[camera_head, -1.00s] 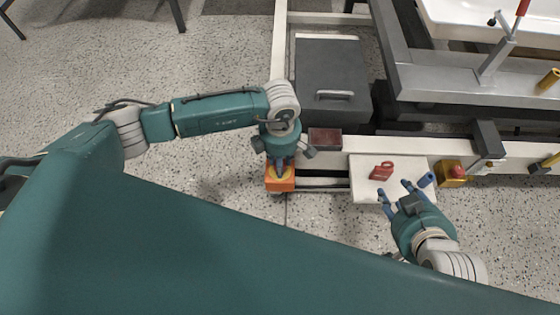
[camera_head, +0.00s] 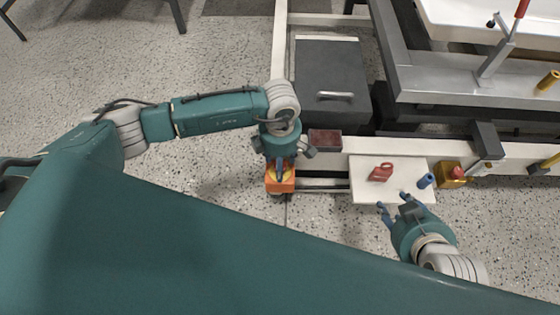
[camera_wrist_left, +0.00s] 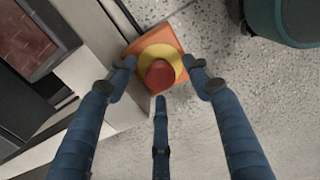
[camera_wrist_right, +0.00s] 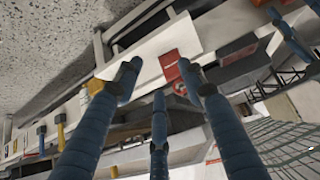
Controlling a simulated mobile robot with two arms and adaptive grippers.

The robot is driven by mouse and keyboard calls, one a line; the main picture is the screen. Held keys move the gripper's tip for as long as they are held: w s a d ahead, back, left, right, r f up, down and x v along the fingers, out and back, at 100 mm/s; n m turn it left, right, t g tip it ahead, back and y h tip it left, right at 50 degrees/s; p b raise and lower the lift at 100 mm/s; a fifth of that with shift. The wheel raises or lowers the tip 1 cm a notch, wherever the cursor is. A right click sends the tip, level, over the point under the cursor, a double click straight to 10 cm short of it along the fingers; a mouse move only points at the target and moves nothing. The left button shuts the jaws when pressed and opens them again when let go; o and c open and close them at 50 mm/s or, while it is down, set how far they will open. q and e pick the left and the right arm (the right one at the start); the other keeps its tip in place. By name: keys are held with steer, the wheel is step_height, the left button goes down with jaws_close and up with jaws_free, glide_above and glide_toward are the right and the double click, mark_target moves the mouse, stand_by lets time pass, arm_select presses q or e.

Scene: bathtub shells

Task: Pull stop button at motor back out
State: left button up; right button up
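An orange box with a yellow disc and a red stop button (camera_head: 281,183) sits beside the white frame, near the dark grey housing. In the left wrist view the red button (camera_wrist_left: 159,75) shows fully between the fingers. My left gripper (camera_head: 281,168) is over the box. Its fingers (camera_wrist_left: 160,85) are spread on two sides of the button, with the third finger below it; I see no clear grip. My right gripper (camera_head: 400,203) is open and empty at the front edge of the white shelf (camera_head: 365,188).
The dark grey housing (camera_head: 330,75) has a handle.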

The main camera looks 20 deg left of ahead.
arm_select(q)
steer(key=shift+r, duration=0.1)
steer(key=shift+r+p, duration=0.8)
steer(key=shift+r, duration=0.15)
steer(key=shift+r+p, duration=0.45)
steer(key=shift+r, duration=0.1)
steer(key=shift+r+p, duration=0.3)
steer(key=shift+r, duration=0.5)
steer(key=shift+r+p, duration=0.55)
steer(key=shift+p, duration=0.1)
arm_select(e)
steer(key=s+d+f+g, duration=0.1)
steer(key=s+f+g, duration=0.1)
steer(key=s, duration=0.2)
steer(key=s+d+f+g+h, duration=0.1)
steer(key=s+f+g, duration=0.1)
steer(key=s, duration=0.2)
steer(key=shift+s+d+g, duration=0.3)
steer(key=shift+s+d, duration=0.05)
steer(key=shift+s, duration=0.05)
